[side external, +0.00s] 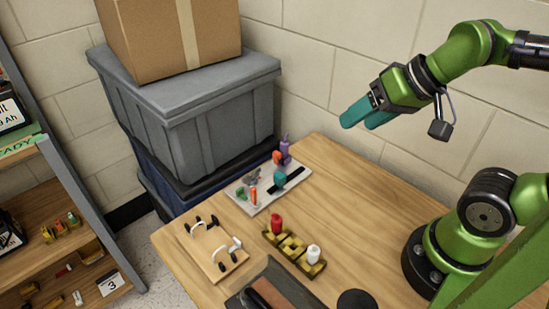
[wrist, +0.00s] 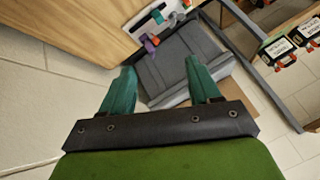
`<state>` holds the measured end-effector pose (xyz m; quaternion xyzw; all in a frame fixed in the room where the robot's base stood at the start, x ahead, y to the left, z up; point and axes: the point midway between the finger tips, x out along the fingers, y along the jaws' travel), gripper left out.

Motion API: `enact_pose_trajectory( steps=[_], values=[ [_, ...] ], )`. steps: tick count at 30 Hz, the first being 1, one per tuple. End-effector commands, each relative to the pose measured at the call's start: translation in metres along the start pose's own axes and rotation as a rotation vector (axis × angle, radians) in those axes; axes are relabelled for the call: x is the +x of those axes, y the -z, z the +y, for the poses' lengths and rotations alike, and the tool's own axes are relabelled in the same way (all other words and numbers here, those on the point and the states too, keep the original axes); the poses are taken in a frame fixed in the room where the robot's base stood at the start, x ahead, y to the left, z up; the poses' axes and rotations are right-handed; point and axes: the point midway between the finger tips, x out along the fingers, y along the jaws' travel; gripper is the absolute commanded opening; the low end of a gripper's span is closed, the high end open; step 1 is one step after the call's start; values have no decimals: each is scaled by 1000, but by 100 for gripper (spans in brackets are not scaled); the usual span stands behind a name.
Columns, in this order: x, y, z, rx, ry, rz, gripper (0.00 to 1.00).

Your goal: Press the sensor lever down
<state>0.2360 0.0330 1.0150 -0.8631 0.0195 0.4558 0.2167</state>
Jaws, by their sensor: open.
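My gripper (side external: 358,119) has teal fingers and is raised above the back right of the wooden table, apart from everything on it. In the wrist view its two fingers (wrist: 160,68) stand apart with nothing between them. A pale board (side external: 242,198) at the table's back left edge carries small purple, orange, teal, green and grey parts and a black slot. Its end shows at the top of the wrist view (wrist: 148,22). A wooden board (side external: 207,258) with white curved pieces and black supports lies at the front left. I cannot tell which small part is the sensor lever.
A yellow block holder (side external: 292,246) has a red and a white piece. A dark tray (side external: 268,284) lies at the front. Stacked grey bins (side external: 205,118) with a cardboard box (side external: 165,35) stand behind; shelves (side external: 62,190) are left. The table's back right is clear.

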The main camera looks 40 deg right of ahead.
Motion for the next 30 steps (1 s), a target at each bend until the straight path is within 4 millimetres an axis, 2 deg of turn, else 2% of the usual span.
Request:
enact_pose_trajectory(
  steps=[2, 3, 7, 11, 14, 17, 23, 30],
  values=[
    [0, 0, 0, 0, 0, 0, 62],
    [0, 0, 0, 0, 0, 0, 59],
    [7, -3, 2, 3, -11, -30, 39],
    [26, 3, 1, 3, -45, -107, 38],
    [46, 17, -2, -63, -80, -184, 38],
    [71, 33, -6, -210, -104, -269, 38],
    [130, 63, -10, -621, -93, -451, 38],
    [209, 88, -7, -1258, 50, -665, 38]
  ],
)
